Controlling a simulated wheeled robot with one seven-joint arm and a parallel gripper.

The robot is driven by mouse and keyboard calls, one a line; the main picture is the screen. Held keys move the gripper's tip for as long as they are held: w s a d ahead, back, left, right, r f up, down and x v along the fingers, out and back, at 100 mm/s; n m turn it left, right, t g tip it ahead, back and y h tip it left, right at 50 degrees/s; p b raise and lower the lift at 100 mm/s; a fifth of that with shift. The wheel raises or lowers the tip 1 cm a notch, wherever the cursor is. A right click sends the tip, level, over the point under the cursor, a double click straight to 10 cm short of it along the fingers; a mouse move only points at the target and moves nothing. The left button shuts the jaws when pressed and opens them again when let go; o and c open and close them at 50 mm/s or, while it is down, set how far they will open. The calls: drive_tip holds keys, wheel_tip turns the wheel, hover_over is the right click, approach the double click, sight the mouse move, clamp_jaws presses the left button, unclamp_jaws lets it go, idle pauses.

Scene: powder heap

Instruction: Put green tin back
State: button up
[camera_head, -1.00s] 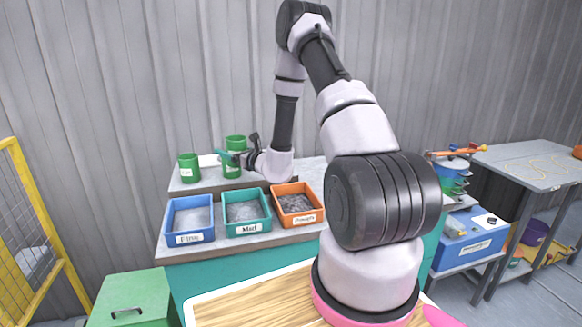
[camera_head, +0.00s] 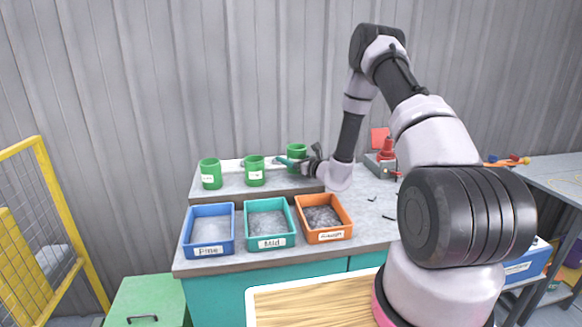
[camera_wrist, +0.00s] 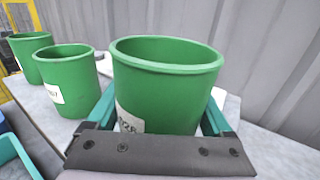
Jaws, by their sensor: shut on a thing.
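My gripper (camera_wrist: 160,120) is shut on a green tin (camera_wrist: 165,85), with one teal finger on each side. The tin is upright and open-topped, with a white label partly hidden by the gripper. In the head view the held tin (camera_head: 296,152) is at the right of a row of green tins over the raised grey shelf (camera_head: 232,187). Its base is hidden, so I cannot tell whether it touches the shelf. A middle green tin (camera_head: 254,170) and a left green tin (camera_head: 210,174) stand upright on the shelf, apart from it.
In front of the shelf stand a blue tray (camera_head: 188,242), a teal tray (camera_head: 271,252) and an orange tray (camera_head: 330,240), each holding grey powder. A red device (camera_head: 386,150) stands at the back right. Free counter (camera_head: 372,222) lies right of the orange tray.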

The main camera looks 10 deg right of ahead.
drive_tip(key=shift+a+f, duration=0.1)
drive_tip(key=shift+f, duration=1.45)
drive_tip(key=shift+f, duration=0.1)
drive_tip(key=o, duration=1.5)
drive_tip(key=shift+f, duration=0.1)
drive_tip(key=shift+r, duration=0.2)
drive_tip(key=v, duration=1.2)
drive_tip(key=shift+s, duration=0.1)
